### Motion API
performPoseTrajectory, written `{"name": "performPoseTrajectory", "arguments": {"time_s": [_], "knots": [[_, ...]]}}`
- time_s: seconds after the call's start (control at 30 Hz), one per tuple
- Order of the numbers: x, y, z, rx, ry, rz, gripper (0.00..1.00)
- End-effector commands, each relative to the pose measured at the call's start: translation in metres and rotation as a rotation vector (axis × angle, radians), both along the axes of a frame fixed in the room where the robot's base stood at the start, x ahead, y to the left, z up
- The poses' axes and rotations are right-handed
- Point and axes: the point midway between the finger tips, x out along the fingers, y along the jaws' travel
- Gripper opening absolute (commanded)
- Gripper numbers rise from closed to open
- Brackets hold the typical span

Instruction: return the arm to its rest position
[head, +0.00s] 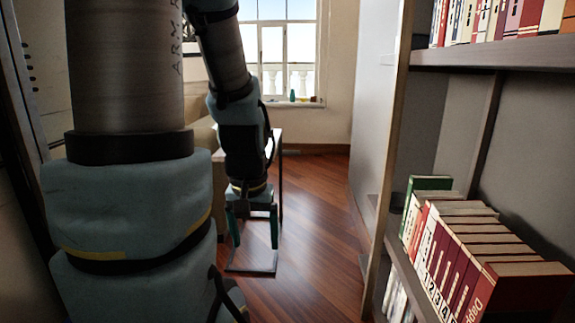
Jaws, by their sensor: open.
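My arm fills the left side of the head view and bends down toward the middle. My gripper (254,232) hangs at its end, pointing down over the wooden floor. Its two teal fingers are apart, and I see no object held between them. A grey flat piece shows just below the fingertips; I cannot tell whether it touches them. The far side of the gripper is hidden.
A bookshelf (484,55) stands at the right, with several books (470,262) on its lower shelf and more above. A window (285,50) is at the back, with small items on its sill. The wooden floor (315,215) is clear between gripper and bookshelf.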

Motion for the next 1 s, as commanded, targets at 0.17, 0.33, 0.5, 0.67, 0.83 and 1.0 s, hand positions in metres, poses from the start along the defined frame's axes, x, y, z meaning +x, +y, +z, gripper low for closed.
{"name": "performPoseTrajectory", "arguments": {"time_s": [0.17,0.33,0.5,0.67,0.83,1.0], "knots": [[0.0,0.0,0.057,0.0,-0.001,-0.003,0.85],[0.001,0.0,0.111,0.001,-0.001,-0.004,0.85],[0.001,0.0,0.163,0.001,-0.001,-0.004,0.85],[0.001,0.0,0.208,0.002,-0.001,-0.005,0.85],[0.001,0.0,0.236,0.002,-0.001,-0.005,0.85],[0.001,0.0,0.244,0.002,-0.001,-0.005,0.85]]}}
